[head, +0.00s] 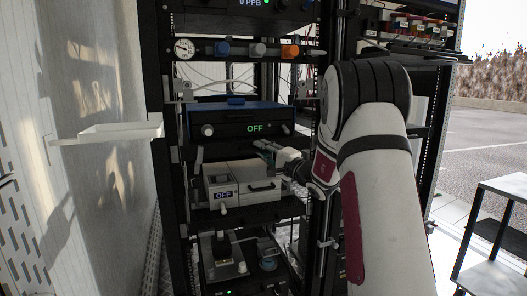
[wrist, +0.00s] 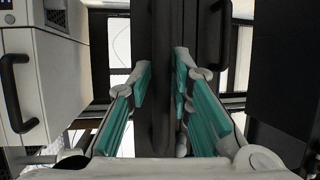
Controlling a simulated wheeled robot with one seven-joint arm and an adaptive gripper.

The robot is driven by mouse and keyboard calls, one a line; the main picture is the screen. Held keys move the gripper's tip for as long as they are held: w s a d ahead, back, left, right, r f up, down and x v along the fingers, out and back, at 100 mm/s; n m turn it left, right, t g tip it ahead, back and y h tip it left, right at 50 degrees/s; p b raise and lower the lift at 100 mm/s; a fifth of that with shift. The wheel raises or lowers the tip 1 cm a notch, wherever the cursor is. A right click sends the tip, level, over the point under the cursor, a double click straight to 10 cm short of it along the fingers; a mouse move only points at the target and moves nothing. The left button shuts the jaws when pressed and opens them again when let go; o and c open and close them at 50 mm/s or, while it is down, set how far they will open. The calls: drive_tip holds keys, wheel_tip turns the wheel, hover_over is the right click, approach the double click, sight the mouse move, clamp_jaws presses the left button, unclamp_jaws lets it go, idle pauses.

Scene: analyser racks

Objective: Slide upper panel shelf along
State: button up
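The rack's dark upper shelf (wrist: 165,25) shows as a dark slab standing vertically in the middle of the wrist view. My gripper (wrist: 162,75) has its teal-padded fingers on both sides of this slab, with the fingertips close to its faces. Whether both pads press on it is unclear. In the head view my gripper (head: 266,149) reaches into the rack from the right, below the blue-topped analyser (head: 240,118) and above the white box (head: 228,182). The shelf is hard to make out there in the dark gap, and my arm hides the rack's right side.
The white box has a black handle, also close on the left in the wrist view (wrist: 20,85). A gauge panel (head: 245,49) is above the analyser. A white ledge (head: 115,132) juts out at left. A small table (head: 500,220) stands at right on open paving.

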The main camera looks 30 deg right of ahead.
drive_tip(key=shift+s, duration=0.1)
drive_tip(key=v, duration=1.2)
drive_tip(key=shift+a, duration=0.1)
